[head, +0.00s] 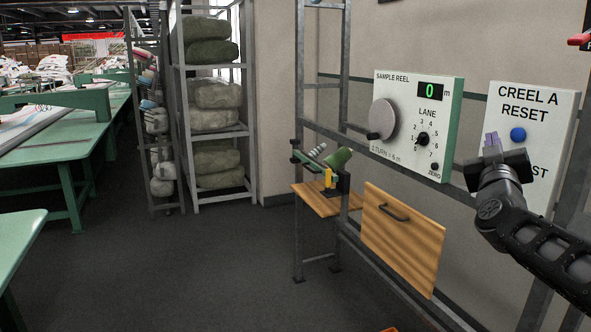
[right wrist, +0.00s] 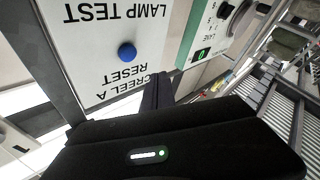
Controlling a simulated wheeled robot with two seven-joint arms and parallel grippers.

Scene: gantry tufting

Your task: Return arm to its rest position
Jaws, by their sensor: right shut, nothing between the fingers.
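My right gripper (head: 492,144) is shut and empty in the head view. It is raised in front of the white CREEL A RESET panel (head: 540,98), just left of and below its blue button (head: 518,134). In the right wrist view the same panel appears upside down, with its blue button (right wrist: 127,51) and the words LAMP TEST. The dark gripper fingers (right wrist: 157,88) show beside the panel; I cannot tell how far they are from it. My arm hides part of the panel's lower lettering. My left gripper is in neither view.
The SAMPLE REEL panel (head: 454,128) with a grey dial (head: 383,118) and a display reading 0 is left of the reset panel. A wooden drawer front (head: 402,240) hangs below. A small wooden shelf (head: 322,200) holds spools. Green tables (head: 62,160) stand left; the floor between is clear.

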